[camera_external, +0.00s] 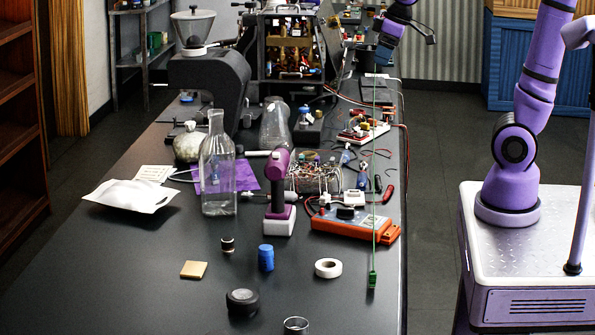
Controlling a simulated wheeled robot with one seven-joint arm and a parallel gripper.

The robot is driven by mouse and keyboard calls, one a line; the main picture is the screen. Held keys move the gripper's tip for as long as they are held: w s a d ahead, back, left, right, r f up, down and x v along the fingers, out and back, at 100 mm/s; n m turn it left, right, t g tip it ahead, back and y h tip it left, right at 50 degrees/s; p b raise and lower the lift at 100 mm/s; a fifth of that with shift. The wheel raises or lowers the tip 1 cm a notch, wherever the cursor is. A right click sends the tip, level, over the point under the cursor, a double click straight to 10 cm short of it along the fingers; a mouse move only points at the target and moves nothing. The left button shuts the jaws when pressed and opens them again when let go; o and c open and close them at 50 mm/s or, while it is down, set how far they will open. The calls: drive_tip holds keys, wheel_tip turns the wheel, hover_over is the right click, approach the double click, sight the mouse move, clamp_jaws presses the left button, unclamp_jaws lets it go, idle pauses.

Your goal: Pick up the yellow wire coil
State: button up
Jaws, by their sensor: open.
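I cannot make out a yellow wire coil for certain in this view. Small yellow bits show among the red and white parts on a board (362,131) at the table's right side, but they are too small to identify. A wire basket (316,180) in the middle holds a tangle of mixed coloured wires. My gripper (384,56) is at the top right, over the far right part of the table. It is small and dark here, open, and I see nothing held in it.
The dark table (130,270) is crowded in the middle. A blue spool (265,257), white tape roll (328,268) and black roll (242,302) lie in front.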

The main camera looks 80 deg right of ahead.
drive_tip(key=w+d+f+m+g, duration=0.1)
drive_tip(key=w+d+f+g, duration=0.1)
drive_tip(key=w+d+f, duration=0.85)
drive_tip(key=w+d+f+m+g, duration=0.1)
drive_tip(key=w+d+f, duration=0.6)
drive_tip(key=w+d, duration=0.55)
drive_tip(key=d+f, duration=1.2)
drive_tip(key=shift+g+y, duration=0.3)
drive_tip(key=shift+g, duration=0.1)
wheel_tip(320, 180, down, 10)
drive_tip(key=shift+s+a+f, duration=0.1)
drive_tip(key=shift+a, duration=0.05)
drive_tip(key=c, duration=0.7)
